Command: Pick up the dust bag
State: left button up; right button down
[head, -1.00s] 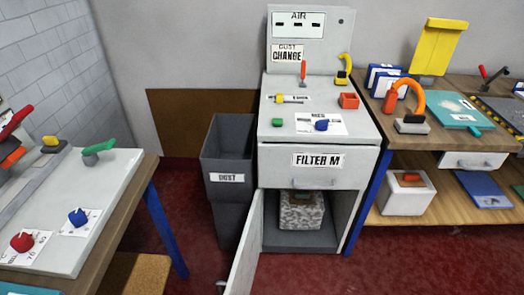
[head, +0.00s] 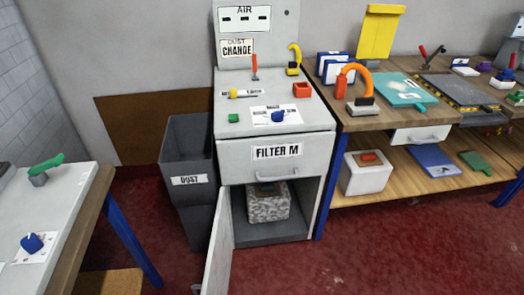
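A grey speckled block (head: 268,207), which looks like the dust bag, sits inside the open lower compartment of the filter cabinet (head: 236,153). A dark piece with a small brown-orange part (head: 265,188) is on its top. The cabinet door (head: 218,250) stands swung open toward me, on the left of the opening. The drawer above, labelled FILTER M (head: 277,152), is closed. Neither of my grippers shows in the head view.
A dark grey bin labelled DUST (head: 189,180) stands left of the cabinet. A workbench (head: 130,212) is at the left, and a shelved bench (head: 420,185) at the right. Red floor (head: 400,250) is clear in front of the right bench.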

aim_at(271, 201)
jog(key=u, duration=0.25)
jog(key=i+l+u, duration=0.1)
jog(key=l+u, duration=0.15)
jog(key=u, duration=0.2)
jog(key=l+u, duration=0.25)
jog(key=u, duration=0.2)
jog(key=l+u, duration=0.3)
jog(key=u, duration=0.15)
jog(key=l+u, duration=0.3)
jog(key=u, duration=0.15)
